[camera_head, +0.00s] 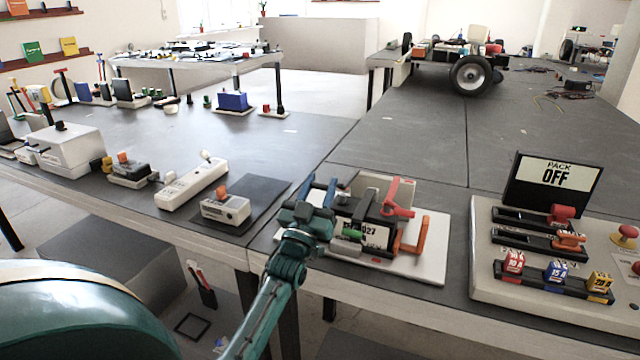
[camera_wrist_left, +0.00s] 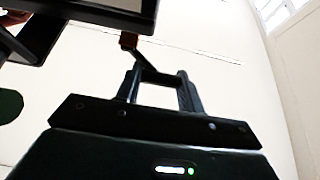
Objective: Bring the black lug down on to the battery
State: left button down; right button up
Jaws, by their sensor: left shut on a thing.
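The battery (camera_head: 372,233) is a dark box with a white label reading 027, upright on a white board. My left gripper (camera_head: 318,208) is at its left end, at about the height of its top. In the left wrist view my left gripper (camera_wrist_left: 158,78) is shut on a slim dark piece, the black lug (camera_wrist_left: 142,60), which has a reddish end. From the head view I cannot tell whether the lug touches the battery. A red lever (camera_head: 398,198) stands on the battery's right part. My right gripper is not in view.
An orange handle (camera_head: 414,238) and a blue upright (camera_head: 331,190) flank the battery. To the right is a panel (camera_head: 480,270) with a PACK OFF sign (camera_head: 555,178). To the left a meter (camera_head: 226,207) lies on a dark mat.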

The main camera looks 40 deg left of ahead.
pick_arm(q)
jog(key=shift+f, duration=0.4)
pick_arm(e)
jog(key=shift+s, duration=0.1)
pick_arm(q)
jog(key=c, duration=1.2)
grip_release()
jog(key=shift+w, duration=0.1)
jog(key=o, duration=0.3)
jog(key=shift+r, duration=0.2)
jog(key=s+d, duration=0.1)
jog(key=s, duration=0.3)
jog(key=s+d, duration=0.1)
jog(key=s, duration=0.3)
jog(key=s+d, duration=0.1)
jog(key=s, duration=0.3)
jog(key=shift+s+f+p, duration=0.3)
jog(key=shift+s, duration=0.1)
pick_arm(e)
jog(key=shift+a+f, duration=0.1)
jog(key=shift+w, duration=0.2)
